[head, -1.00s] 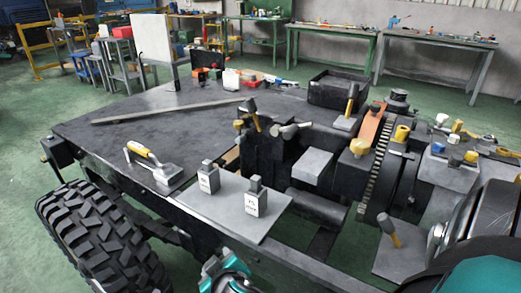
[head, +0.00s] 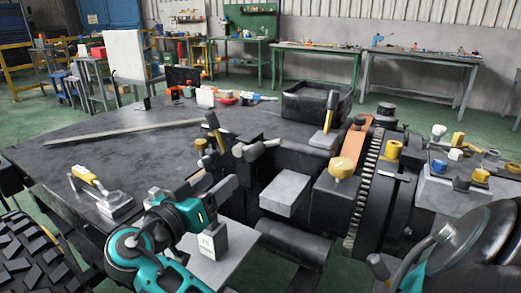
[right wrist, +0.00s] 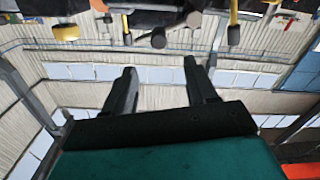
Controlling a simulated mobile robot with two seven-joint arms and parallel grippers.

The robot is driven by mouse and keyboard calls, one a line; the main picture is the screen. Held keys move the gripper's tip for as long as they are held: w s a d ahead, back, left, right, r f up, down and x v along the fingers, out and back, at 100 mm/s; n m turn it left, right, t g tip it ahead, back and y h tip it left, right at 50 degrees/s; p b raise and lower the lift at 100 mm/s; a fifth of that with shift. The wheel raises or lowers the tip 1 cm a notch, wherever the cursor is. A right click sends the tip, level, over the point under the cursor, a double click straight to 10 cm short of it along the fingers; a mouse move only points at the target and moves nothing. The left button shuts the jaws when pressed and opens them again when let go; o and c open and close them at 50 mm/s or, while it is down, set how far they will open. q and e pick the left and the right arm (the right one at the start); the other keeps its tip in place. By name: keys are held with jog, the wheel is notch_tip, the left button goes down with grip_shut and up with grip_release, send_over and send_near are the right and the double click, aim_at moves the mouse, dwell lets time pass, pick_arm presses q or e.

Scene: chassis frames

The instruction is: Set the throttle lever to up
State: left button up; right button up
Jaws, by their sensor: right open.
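I cannot tell which lever is the throttle lever; no readable label marks it. In the head view, one yellow-and-dark handle (head: 213,130) tilts up from the black block at the middle. Two grey-tipped handles (head: 255,149) lie beside it. Another yellow-and-dark handle (head: 331,110) stands on a grey plate farther back. A yellow-gripped lever (head: 88,178) lies low on a grey base at the left. My right gripper (head: 222,188) is open and empty, in front of the middle block. Its two fingers (right wrist: 160,70) show apart in the right wrist view. My left gripper is out of view.
A grey block with print (head: 213,242) stands close under my right gripper. A toothed wheel (head: 368,185) and a black tray (head: 316,101) stand right of the middle.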

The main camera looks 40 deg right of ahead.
aim_at(249, 157)
jog(key=x, duration=1.3)
jog(key=shift+d+r, duration=0.1)
jog(key=shift+d, duration=0.2)
grip_shut()
